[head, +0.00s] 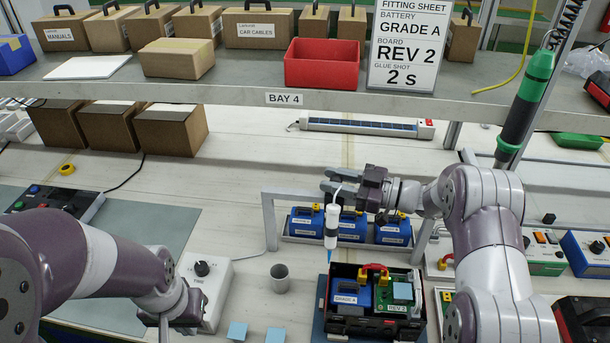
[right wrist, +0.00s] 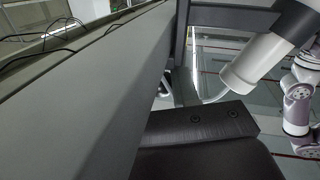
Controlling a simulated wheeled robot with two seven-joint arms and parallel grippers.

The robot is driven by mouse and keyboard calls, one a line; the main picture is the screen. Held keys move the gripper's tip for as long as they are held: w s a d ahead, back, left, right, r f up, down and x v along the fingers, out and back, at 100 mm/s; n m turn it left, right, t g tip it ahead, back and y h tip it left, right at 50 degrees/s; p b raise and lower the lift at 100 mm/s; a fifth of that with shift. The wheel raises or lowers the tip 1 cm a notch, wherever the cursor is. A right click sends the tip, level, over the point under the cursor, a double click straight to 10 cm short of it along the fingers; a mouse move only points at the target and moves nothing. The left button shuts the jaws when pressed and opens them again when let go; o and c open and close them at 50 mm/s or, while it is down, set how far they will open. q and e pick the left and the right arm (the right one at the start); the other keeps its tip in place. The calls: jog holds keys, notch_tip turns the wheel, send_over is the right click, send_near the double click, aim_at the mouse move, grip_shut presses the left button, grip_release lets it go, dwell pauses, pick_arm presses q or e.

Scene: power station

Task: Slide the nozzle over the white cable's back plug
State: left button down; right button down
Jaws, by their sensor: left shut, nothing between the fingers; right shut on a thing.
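My right gripper (head: 338,188) is shut on a white glue dispenser (head: 332,224), which hangs upright below the fingers. Its blue nozzle (head: 329,256) points down near the back left corner of a black crate (head: 340,325); I cannot tell whether it touches anything. The dispenser also shows as a white cylinder in the right wrist view (right wrist: 258,62). A thin white line (head: 337,191) curves at the dispenser's top. I cannot make out the white cable's back plug. In the crate are a blue battery (head: 351,296) and a green board (head: 400,309). My left gripper (head: 165,326) is shut and empty at the lower left.
A rack of blue batteries (head: 349,228) stands behind the crate. A grey cup (head: 279,278) and a white box with a knob (head: 214,270) stand left of the crate. The shelf edge (head: 230,97) crosses above, with a red bin (head: 322,64) on it.

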jog(key=v, duration=0.4)
jog(key=w+v, duration=0.1)
jog(key=v, duration=0.1)
jog(key=shift+w+d+r, duration=0.1)
jog(key=shift+d, duration=0.15)
jog(key=c, duration=0.9)
grip_release()
jog(key=b+v, duration=0.1)
jog(key=v, duration=1.1)
jog(key=shift+d+b, duration=0.25)
jog(key=shift+b, duration=0.1)
jog(key=shift+o, duration=0.3)
